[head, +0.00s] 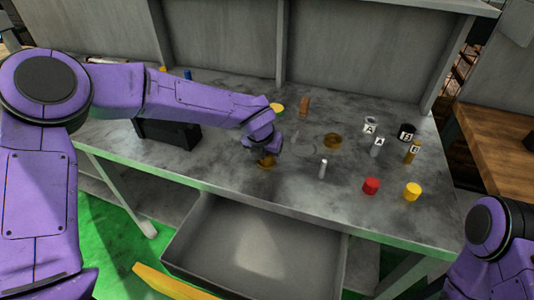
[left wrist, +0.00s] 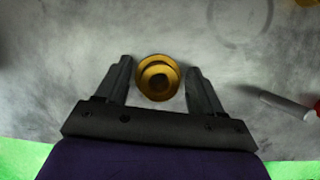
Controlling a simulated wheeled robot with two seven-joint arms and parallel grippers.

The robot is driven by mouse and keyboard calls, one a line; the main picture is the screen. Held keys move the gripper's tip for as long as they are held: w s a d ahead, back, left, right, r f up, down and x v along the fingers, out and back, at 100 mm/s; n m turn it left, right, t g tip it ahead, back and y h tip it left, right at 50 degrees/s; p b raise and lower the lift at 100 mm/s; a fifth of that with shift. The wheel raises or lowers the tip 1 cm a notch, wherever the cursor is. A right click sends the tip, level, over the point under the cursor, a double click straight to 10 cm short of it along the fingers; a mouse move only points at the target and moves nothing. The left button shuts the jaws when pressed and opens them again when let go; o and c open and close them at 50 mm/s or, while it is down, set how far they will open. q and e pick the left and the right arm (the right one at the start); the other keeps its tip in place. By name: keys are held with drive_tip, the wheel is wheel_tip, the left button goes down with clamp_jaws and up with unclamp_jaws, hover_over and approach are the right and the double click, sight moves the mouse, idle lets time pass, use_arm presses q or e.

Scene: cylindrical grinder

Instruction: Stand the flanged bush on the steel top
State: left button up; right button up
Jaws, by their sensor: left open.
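The brass-coloured flanged bush (head: 266,161) is on the grey steel top (head: 235,180), near the front edge and below my left gripper (head: 263,152). In the left wrist view the bush (left wrist: 158,77) shows from above as a wide round with a smaller round in it. My left gripper (left wrist: 158,68) is open, one finger on each side of the bush, with a narrow gap visible on both sides. In the head view the gripper hides part of the bush. My right gripper is out of view.
Labelled parts are farther back. A black box (head: 168,133) is at left. An open drawer (head: 255,250) juts out below the front edge.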

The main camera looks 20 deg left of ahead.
use_arm(q)
drive_tip(key=v, duration=1.2)
drive_tip(key=shift+r, duration=0.15)
